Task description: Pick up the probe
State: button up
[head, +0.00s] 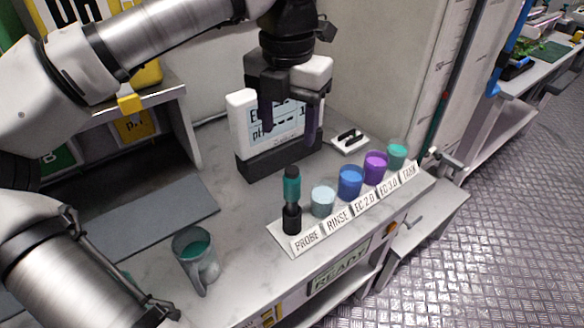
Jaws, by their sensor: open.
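The probe (292,188) stands upright above the label "PROBE" at the front left of the label row. It has a teal body with a black top, and its lower end sits in a black holder (291,219). My gripper (290,122) is open and empty, pointing down. In the picture it is above the probe, in front of the white meter. The two dark fingers are apart and do not touch the probe.
Beside the probe stand cups labelled RINSE (323,201), EC 2.0 (350,182), EC 3.0 (375,167) and TANK (397,155). The meter (243,125) stands behind. A jug (195,255) is at front left. A small white tray (349,141) lies behind the cups.

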aim_at(292, 181)
jog(key=shift+w+f, duration=0.45)
jog(key=f, duration=0.3)
jog(key=f+p, duration=0.1)
jog(key=f, duration=0.3)
jog(key=shift+s+f, duration=0.2)
jog(key=shift+f, duration=0.05)
jog(key=shift+d+f+p, duration=0.15)
jog(key=shift+f+p, duration=0.55)
jog(key=shift+f, duration=0.65)
jog(key=shift+d+f+p, duration=0.15)
jog(key=shift+f+p, duration=0.55)
jog(key=shift+f, duration=0.6)
jog(key=c, duration=1.1)
jog(key=shift+r, duration=0.1)
